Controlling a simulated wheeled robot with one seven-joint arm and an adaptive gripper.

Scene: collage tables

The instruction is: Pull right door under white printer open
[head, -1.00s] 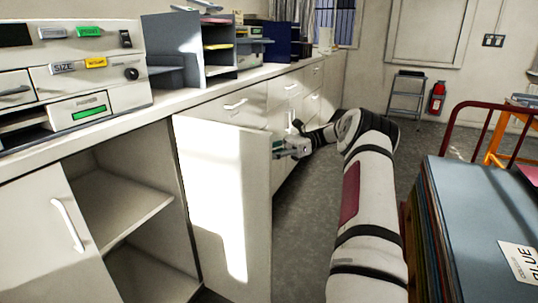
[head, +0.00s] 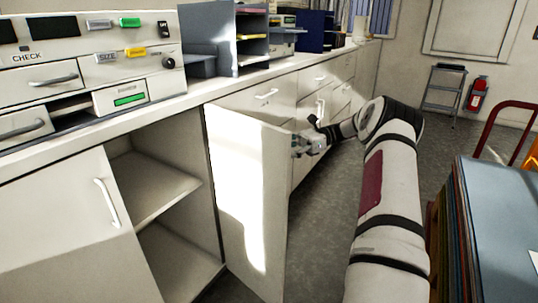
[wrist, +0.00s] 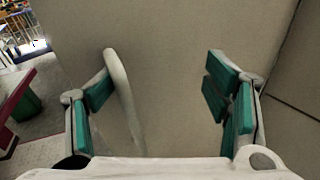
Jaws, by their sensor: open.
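The white printer (head: 85,62) stands on the counter at the upper left. The right door (head: 245,190) under it is swung wide open, its sunlit inner face showing beside the open cabinet. My gripper (head: 318,140) is at the far side of the door, near its free edge. In the wrist view the gripper (wrist: 160,105) is open, facing the door's outer face (wrist: 180,60). The door's curved handle (wrist: 125,100) shows between the fingers, close to the left one. Whether it touches that finger I cannot tell.
The open cabinet shows a shelf (head: 150,185). The left door (head: 60,225) is closed, with its own handle. A cart with blue boards (head: 505,215) stands at the right. Grey floor (head: 325,225) lies between door and my arm.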

